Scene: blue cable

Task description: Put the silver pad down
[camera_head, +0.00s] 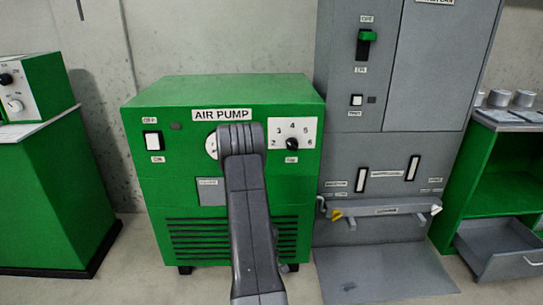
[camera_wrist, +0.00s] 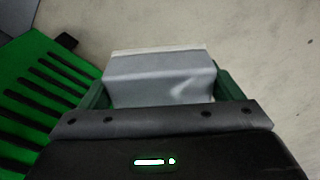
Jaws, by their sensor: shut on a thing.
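The silver pad (camera_wrist: 160,65) shows in the wrist view as a smooth grey block with a pale far edge. My gripper (camera_wrist: 160,88) is shut on it, with a green finger at its left and right sides. The pad's near end is hidden by the gripper body. Pale floor shows beyond the pad, and I see no surface touching it. In the head view my arm stands in front of the green air pump (camera_head: 165,110); the gripper and pad cannot be made out there.
The pump's slotted green side (camera_wrist: 50,85) is close at the left of the wrist view. A tall grey cabinet (camera_head: 350,110) stands right of the pump. A green shelf unit (camera_head: 490,172) with an open grey drawer (camera_head: 500,250) is farther right. A green cabinet (camera_head: 65,190) stands left.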

